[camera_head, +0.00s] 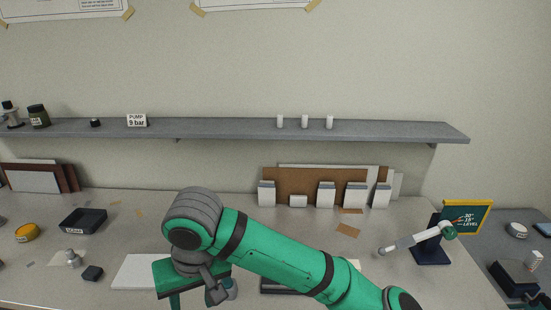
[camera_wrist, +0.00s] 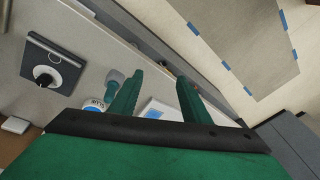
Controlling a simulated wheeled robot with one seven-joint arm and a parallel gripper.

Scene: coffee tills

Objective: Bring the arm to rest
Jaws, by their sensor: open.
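My green arm (camera_head: 270,252) reaches across the worktop from the lower right, its grey elbow-like joint at the left end. My gripper shows in the wrist view (camera_wrist: 158,84) with two green fingers spread apart and nothing between them. In the head view its green body is low at the left of the arm, over or near a white board (camera_head: 135,271), and partly cut off by the bottom edge. Whether it touches the board cannot be told.
A grey shelf (camera_head: 235,128) runs along the wall with small items on it. The worktop holds a dark tray (camera_head: 82,221), a yellow round tin (camera_head: 27,232), several white packets before a brown board (camera_head: 300,180), and a white lever on a dark stand (camera_head: 430,248) at right.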

